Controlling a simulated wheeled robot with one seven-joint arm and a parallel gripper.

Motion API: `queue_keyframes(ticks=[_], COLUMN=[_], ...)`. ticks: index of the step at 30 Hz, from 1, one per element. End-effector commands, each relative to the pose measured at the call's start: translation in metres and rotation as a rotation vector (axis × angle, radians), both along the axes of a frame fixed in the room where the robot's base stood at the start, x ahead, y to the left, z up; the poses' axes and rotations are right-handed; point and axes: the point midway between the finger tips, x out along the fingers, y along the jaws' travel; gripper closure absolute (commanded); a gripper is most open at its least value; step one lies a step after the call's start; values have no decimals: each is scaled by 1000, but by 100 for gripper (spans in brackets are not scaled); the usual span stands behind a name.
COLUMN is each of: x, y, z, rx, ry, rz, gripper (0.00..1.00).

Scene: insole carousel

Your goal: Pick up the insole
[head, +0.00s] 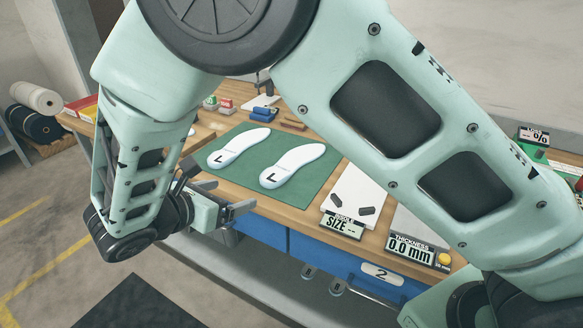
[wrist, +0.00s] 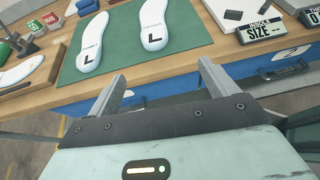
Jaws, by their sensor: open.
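Two white insoles, each marked L, lie flat side by side on a green mat (head: 306,190). The left insole (head: 238,146) and the right insole (head: 293,165) have their marked ends toward the table's front edge. The wrist view also shows the left insole (wrist: 92,42) and the right insole (wrist: 153,25). My gripper (head: 226,197) is open and empty, in front of the table edge and short of the mat. In the wrist view its two fingers (wrist: 162,72) stand wide apart, pointing toward the table, touching neither insole.
An insole-size display (head: 342,225) and a thickness display (head: 410,248) stand to the right by the front edge. Small red and green blocks (head: 218,103) and a blue block (head: 263,114) lie behind the mat. Another white flat piece (wrist: 18,73) shows at the wrist view's left.

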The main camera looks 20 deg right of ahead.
Motion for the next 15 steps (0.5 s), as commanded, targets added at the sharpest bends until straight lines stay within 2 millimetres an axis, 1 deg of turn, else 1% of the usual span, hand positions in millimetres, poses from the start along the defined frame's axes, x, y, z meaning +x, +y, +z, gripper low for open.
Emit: queue_keyframes(ticks=[2,5,15], x=[6,14,49], y=[2,-7,-62], z=[-2,-6,-32], rx=[-30,-43,-38], ry=[-9,-12,-9], rz=[24,29,24], gripper=[15,15,15])
